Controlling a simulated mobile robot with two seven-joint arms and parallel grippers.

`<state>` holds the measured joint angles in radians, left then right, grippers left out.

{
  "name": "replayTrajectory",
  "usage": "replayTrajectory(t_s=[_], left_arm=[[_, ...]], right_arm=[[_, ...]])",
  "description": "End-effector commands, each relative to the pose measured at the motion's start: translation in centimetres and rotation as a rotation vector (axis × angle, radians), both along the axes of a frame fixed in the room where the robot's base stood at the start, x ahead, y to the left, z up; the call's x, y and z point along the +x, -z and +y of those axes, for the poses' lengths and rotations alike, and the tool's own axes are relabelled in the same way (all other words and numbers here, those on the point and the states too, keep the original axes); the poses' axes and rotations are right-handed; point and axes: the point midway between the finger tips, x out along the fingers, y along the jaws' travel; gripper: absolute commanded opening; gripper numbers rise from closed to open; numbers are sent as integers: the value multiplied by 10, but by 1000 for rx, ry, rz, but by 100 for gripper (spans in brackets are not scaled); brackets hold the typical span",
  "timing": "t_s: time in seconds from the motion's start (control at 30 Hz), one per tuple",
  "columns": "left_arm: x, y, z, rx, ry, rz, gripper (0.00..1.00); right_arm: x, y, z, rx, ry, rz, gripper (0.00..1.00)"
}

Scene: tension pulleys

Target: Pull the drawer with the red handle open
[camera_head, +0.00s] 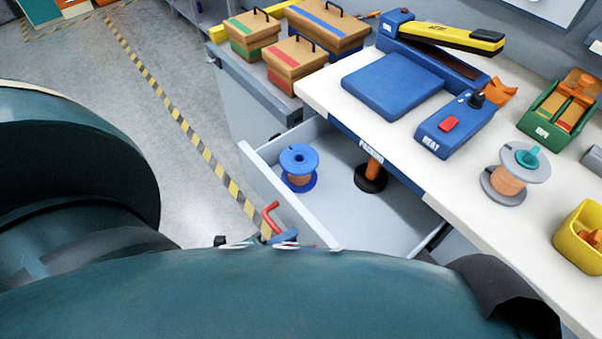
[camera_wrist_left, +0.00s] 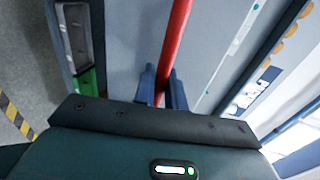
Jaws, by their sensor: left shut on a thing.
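The drawer (camera_head: 335,203) stands pulled out from under the white workbench, with its inside in view. Its red handle (camera_head: 270,217) sticks up at the front panel, near the low middle of the head view. My left gripper (camera_head: 283,238) is at the handle, mostly hidden behind my own arm. In the left wrist view, the red handle (camera_wrist_left: 178,38) runs as a bar between the two blue fingers of my left gripper (camera_wrist_left: 162,86), which is shut on it. My right gripper does not show.
A blue-flanged copper spool (camera_head: 299,167) and a black-based orange item (camera_head: 371,175) are in the drawer area. The workbench (camera_head: 370,120) holds a blue heat device (camera_head: 455,124) and a grey spool (camera_head: 514,172). Cardboard boxes (camera_head: 295,65) stand behind. Open floor (camera_head: 170,190) lies left.

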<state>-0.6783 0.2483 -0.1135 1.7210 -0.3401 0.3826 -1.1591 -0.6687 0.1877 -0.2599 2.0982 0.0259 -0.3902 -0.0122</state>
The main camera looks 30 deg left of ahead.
Motion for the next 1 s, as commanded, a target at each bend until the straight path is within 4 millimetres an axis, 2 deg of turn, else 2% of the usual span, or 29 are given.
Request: replayTrajectory(t_s=[0.2,0.6,0.63,0.8,1.0], left_arm=[[-12,0,5,0,-2,-1,0],[-13,0,6,0,-3,-2,0],[-13,0,6,0,-3,-2,15],[-13,0,6,0,-2,-2,29],[-14,0,5,0,-1,-1,30]], right_arm=[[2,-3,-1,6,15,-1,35],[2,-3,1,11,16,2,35],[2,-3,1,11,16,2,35],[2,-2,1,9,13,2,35],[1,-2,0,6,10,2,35]])
